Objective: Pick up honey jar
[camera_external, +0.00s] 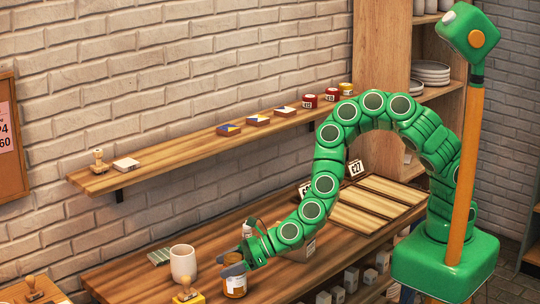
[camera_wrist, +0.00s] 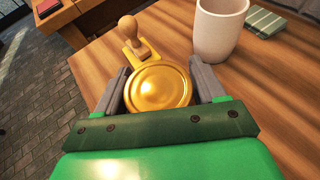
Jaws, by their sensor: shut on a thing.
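The honey jar (camera_external: 235,287) is a small glass jar with amber contents and a pale label, near the front edge of the wooden table. In the wrist view its round golden lid (camera_wrist: 158,87) sits between the two grey fingers. My gripper (camera_external: 233,271) is shut on the jar from above, with a finger on each side; it also shows in the wrist view (camera_wrist: 160,90). The lid hides the jar's body in the wrist view. I cannot tell whether the jar touches the table.
A pale cup (camera_external: 183,263) stands close behind the jar. A wooden-handled stamp on a yellow base (camera_external: 188,292) is beside it. A green-grey striped block (camera_external: 159,257) lies behind the cup. A wall shelf (camera_external: 180,162) holds small boxes and jars. Bare tabletop (camera_wrist: 275,85) lies right of the jar.

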